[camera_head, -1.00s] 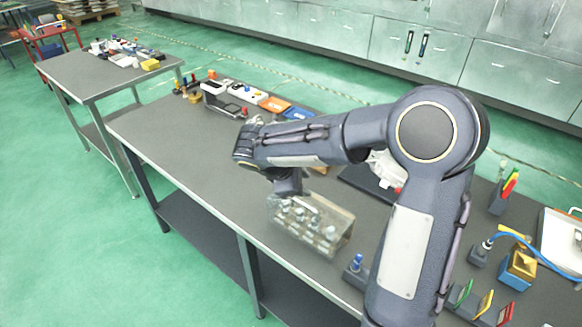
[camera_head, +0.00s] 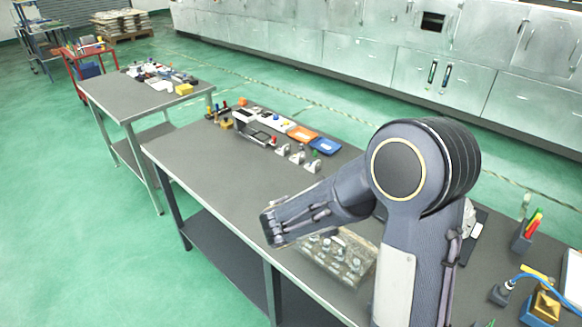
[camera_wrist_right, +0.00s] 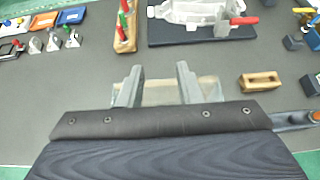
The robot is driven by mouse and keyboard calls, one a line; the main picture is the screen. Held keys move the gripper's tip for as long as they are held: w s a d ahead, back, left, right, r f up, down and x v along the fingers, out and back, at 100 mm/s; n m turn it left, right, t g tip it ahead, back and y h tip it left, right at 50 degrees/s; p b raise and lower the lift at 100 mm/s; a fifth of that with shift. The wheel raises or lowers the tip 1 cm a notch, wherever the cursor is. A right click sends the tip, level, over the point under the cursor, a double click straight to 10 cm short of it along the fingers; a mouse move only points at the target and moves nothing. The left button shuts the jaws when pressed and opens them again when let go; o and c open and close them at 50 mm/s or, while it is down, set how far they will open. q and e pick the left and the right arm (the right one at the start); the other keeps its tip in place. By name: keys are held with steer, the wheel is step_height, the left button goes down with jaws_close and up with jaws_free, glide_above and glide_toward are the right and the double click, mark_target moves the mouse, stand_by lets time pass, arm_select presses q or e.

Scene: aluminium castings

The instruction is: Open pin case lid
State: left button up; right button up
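The pin case (camera_head: 340,262) is a clear box with several metallic pins in it, near the front edge of the bench. My right arm passes above it in the head view and covers part of it; I cannot tell whether its lid is raised. In the right wrist view my right gripper (camera_wrist_right: 160,70) has its two fingers apart, with a pale, see-through part of the case (camera_wrist_right: 160,92) behind and between them. Whether they touch it is unclear. My left gripper is not in view.
A casting on a dark plate (camera_wrist_right: 196,34) and a wooden block with coloured pins (camera_wrist_right: 125,30) lie beyond the gripper. A small wooden block (camera_wrist_right: 260,81) is to the right. Orange (camera_head: 302,133) and blue (camera_head: 325,146) trays lie at the back.

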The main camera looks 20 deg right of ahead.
steer(key=s+a+f+m+g+y+b, duration=0.25)
steer(key=s+m+y, duration=0.55)
steer(key=s+m, duration=0.65)
steer(key=s+a+r+m+t+y, duration=0.1)
steer(key=s+a+m+y, duration=0.2)
steer(key=a+m, duration=0.1)
steer(key=s+a+r+m+t+y+b, duration=0.1)
steer(key=s+a+m+t+y, duration=0.1)
steer(key=a, duration=0.5)
steer(key=s+m+y, duration=0.1)
steer(key=m+y, duration=0.1)
steer(key=m, duration=0.1)
steer(key=shift+s+r+b, duration=0.3)
steer(key=shift+s+r, duration=0.05)
steer(key=shift+r, duration=0.05)
steer(key=shift+w+d+t, duration=0.1)
steer(key=shift+t, duration=0.15)
